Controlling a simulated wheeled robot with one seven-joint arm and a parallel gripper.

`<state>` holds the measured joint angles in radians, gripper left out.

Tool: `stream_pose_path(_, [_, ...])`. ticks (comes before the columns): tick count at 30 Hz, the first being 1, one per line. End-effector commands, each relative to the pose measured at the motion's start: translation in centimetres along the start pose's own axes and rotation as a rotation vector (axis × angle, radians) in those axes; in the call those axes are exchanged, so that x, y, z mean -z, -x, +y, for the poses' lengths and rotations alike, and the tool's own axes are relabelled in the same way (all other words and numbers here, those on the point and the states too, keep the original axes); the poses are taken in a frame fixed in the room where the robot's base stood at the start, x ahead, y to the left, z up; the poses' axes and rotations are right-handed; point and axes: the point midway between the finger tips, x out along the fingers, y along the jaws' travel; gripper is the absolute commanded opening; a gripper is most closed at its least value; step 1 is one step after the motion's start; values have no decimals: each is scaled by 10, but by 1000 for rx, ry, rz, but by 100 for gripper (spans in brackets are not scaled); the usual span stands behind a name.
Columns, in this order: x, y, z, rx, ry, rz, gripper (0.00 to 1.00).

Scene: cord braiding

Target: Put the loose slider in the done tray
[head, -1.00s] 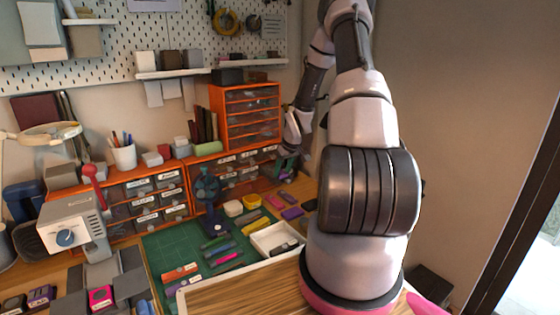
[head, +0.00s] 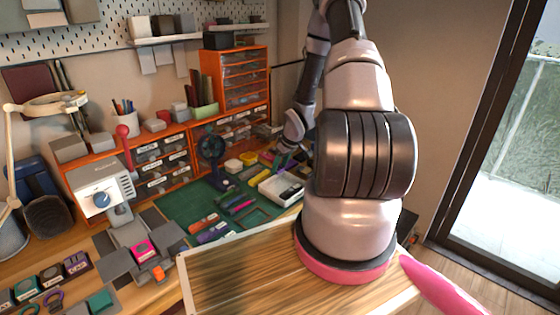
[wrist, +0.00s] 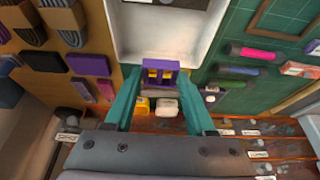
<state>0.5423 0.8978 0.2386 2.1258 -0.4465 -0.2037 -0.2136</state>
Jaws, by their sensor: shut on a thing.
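In the wrist view my gripper (wrist: 160,88) has teal fingers shut on a purple slider (wrist: 161,66) with yellow parts. The slider overlaps the near edge of a white tray (wrist: 124,40). I cannot tell its height or whether it is over the tray floor. In the head view my gripper (head: 283,163) is small, just behind the white tray (head: 268,190); the slider is hard to make out there. A dark item (head: 291,193) lies in the tray.
A green mat (head: 180,203) with several coloured pieces lies left of the tray. In the wrist view, purple and dark blocks (wrist: 88,65) lie on wood left of the tray.

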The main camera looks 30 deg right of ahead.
Motion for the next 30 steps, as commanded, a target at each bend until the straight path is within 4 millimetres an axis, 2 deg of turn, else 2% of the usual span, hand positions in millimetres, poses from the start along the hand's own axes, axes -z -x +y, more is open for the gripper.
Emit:
stream_pose_path(15, [-23, -55, 0, 0, 0, -2, 15])
stream_pose_path(21, [-26, -64, 0, -1, 0, 0, 15])
stream_pose_path(30, [-27, -66, 1, -1, 0, 0, 15])
